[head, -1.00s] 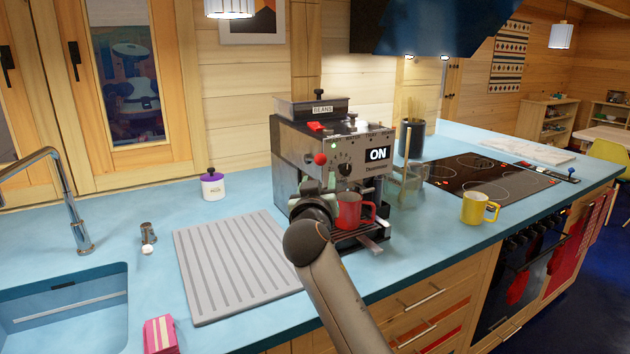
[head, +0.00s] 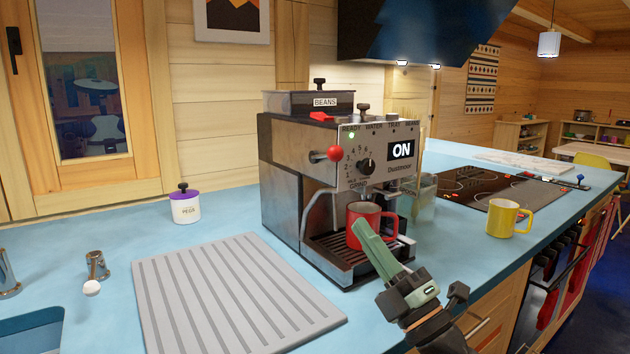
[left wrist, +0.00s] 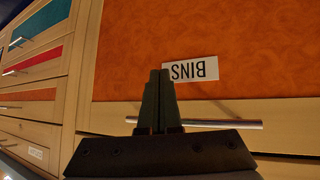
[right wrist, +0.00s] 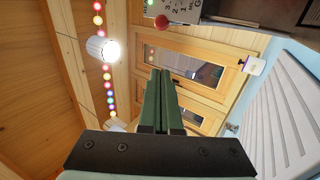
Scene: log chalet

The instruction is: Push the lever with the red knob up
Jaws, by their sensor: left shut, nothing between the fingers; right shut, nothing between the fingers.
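The red knob (head: 335,153) of the lever sits at the upper left of the coffee machine's front (head: 350,170), beside a black dial. The knob also shows at the top of the right wrist view (right wrist: 161,21). My right gripper (head: 362,225) is shut and empty, its green fingers pointing up and left. In the head view its tips overlap the red mug and lie below and right of the knob, apart from it. My left gripper (left wrist: 160,74) shows only in the left wrist view, shut, before an orange front labelled BINS.
The red mug (head: 358,212) stands on the machine's drip tray (head: 342,262). A ribbed grey mat (head: 225,290) lies to the left, a purple-lidded pot (head: 186,206) behind it. A yellow mug (head: 505,220) and the hob (head: 480,186) are to the right.

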